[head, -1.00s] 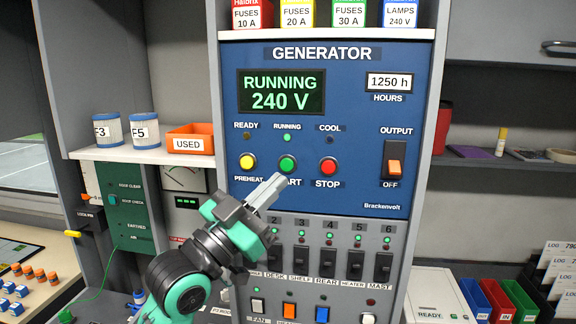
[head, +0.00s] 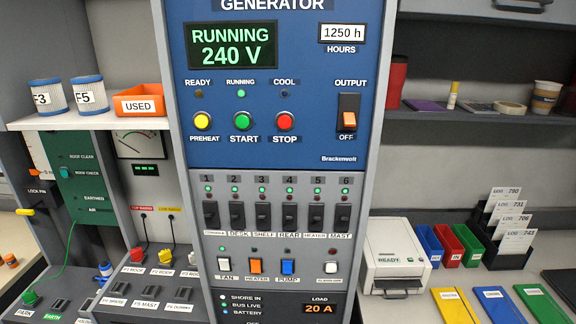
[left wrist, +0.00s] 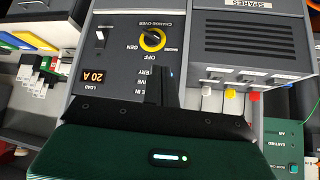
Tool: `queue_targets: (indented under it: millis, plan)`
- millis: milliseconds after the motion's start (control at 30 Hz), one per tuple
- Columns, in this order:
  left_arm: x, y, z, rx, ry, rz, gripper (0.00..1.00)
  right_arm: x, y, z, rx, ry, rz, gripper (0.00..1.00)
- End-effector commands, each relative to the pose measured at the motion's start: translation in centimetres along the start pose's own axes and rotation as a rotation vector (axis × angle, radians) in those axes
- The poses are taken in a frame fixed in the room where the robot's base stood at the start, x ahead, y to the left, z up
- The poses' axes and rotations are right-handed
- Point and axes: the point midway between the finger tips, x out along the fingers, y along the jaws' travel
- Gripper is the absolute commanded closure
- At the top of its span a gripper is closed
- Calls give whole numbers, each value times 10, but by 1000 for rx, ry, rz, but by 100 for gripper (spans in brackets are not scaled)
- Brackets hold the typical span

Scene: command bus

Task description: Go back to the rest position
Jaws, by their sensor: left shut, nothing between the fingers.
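My left gripper (left wrist: 160,85) shows only in the left wrist view. It is shut and empty, its dark fingers together in front of the lower part of the generator cabinet, touching nothing that I can see. In the head view neither arm shows. The generator panel (head: 300,148) reads RUNNING, 240 V, with the running lamp lit green. Its green START button (head: 242,121) is in plain view, and the output switch (head: 348,119) stands above the word OFF. My right gripper is in neither view.
Below the panel is a row of breaker switches (head: 264,215). A yellow change-over knob (left wrist: 152,40) shows in the left wrist view. A white printer (head: 398,254) and colored folders (head: 498,304) lie on the right counter. An orange USED bin (head: 139,99) sits on the left shelf.

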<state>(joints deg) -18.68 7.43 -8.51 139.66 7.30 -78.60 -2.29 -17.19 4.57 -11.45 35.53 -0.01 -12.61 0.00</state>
Motion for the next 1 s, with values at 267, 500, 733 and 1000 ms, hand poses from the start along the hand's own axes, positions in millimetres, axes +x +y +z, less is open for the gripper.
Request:
queue_targets:
  millis: [267, 500, 733, 1000]
  plan:
    - [-23, -3, 114, -59, -321, -70, 100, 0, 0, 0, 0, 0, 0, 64]
    - [3, -5, 166, -76, -436, -92, 100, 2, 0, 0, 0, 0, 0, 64]
    - [74, -7, 211, -74, -462, -84, 100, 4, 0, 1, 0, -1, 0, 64]
    - [167, -6, 306, -69, -506, -74, 100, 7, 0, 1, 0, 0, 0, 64]
